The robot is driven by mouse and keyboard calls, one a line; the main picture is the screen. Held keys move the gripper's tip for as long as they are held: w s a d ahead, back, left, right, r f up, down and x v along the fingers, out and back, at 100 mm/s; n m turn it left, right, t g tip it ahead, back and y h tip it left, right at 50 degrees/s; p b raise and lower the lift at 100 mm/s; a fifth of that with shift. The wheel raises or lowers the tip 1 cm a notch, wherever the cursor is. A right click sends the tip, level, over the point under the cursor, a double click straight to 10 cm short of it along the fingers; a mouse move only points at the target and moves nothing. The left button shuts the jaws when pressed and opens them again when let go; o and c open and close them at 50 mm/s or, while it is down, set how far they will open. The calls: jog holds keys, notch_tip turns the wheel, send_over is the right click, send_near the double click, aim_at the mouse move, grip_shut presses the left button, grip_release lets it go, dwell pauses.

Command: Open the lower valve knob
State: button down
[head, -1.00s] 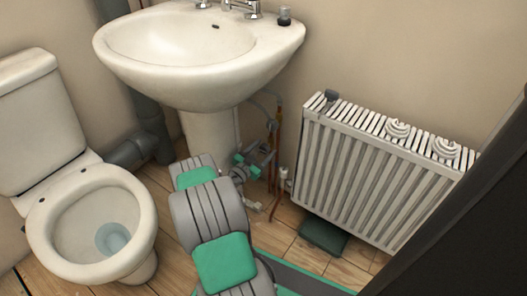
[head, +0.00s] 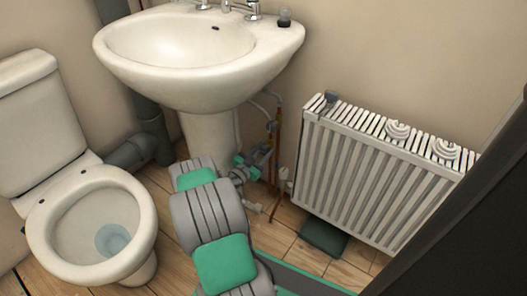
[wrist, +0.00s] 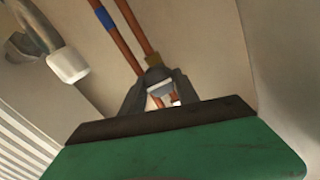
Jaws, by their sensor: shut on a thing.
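The knob cannot be made out in the head view.
A ribbed white radiator (head: 375,180) stands right of the pipes, with a white-capped valve (wrist: 68,64) close by in the wrist view. The sink (head: 200,55) overhangs at upper left, above its pedestal (head: 209,135). A toilet (head: 90,220) is at left.

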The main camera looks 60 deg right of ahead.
jog(key=shift+n, duration=0.4)
jog(key=n, duration=0.3)
jog(key=shift+n, duration=0.3)
jog(key=n, duration=0.4)
jog(key=shift+w+f+n, duration=0.1)
jog(key=shift+n, duration=0.2)
jog(key=n, duration=0.4)
jog(key=shift+w+f, duration=0.1)
jog(key=shift+f+n, duration=0.1)
jog(key=shift+n, duration=2)
jog(key=c, duration=0.9)
grip_release()
